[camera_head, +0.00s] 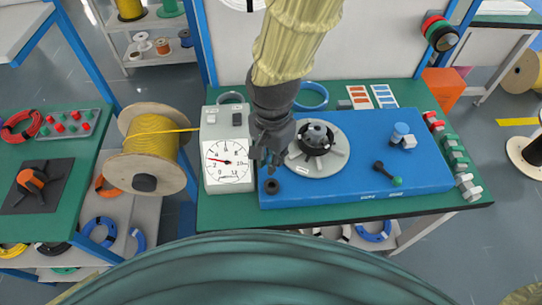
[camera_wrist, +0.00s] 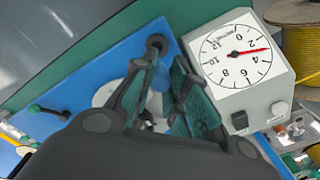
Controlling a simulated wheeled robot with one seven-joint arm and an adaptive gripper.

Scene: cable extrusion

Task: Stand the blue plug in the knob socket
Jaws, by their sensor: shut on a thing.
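My gripper (camera_wrist: 160,72) is shut on the blue plug (camera_wrist: 161,76). In the head view my gripper (camera_head: 268,158) points down over the left end of the blue panel (camera_head: 350,185), left of the round grey disc with a dark knob. A dark round ring, which looks like the knob socket (camera_head: 272,186), lies on the panel's near left corner. It also shows in the wrist view (camera_wrist: 157,42), beyond the fingertips. I cannot tell the plug's exact height or tilt.
A white dial gauge (camera_head: 228,165) stands close left of my gripper. The grey disc (camera_head: 330,160) with its dark knob is close on the right. A blue-capped post (camera_head: 401,133) and a green-tipped lever (camera_head: 388,173) stand farther right. A yellow cable spool (camera_head: 152,140) is at left.

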